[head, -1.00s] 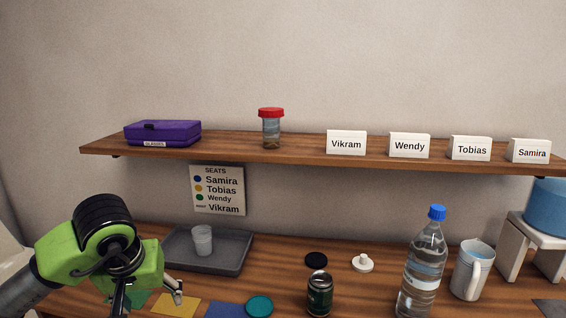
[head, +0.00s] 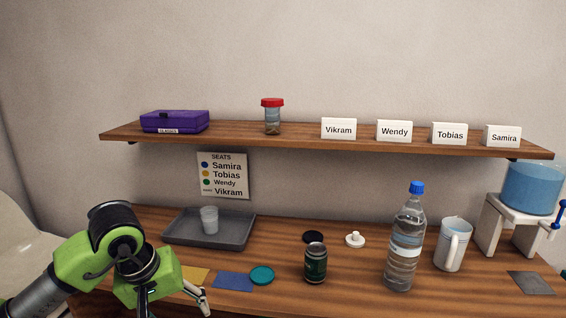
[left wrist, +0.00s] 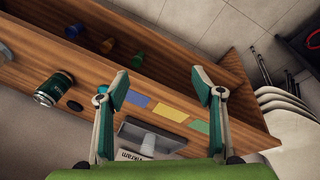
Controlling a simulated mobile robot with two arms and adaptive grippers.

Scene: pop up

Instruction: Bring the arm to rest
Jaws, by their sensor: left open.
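My left arm comes in at the lower left of the head view. Its left gripper is partly cut off at the bottom, with one fingertip showing near the yellow card (head: 195,275). In the left wrist view the left gripper (left wrist: 163,92) is open, its two fingers wide apart with nothing between them but the table and cards beyond. My right gripper is not in view.
A grey tray (head: 180,236) with a plastic cup (head: 209,220) stands behind the arm. A blue card (head: 232,282), teal lid (head: 262,275), dark can (head: 315,263), water bottle (head: 405,245), and white mug (head: 453,245) stand along the table. A shelf (head: 300,140) hangs above.

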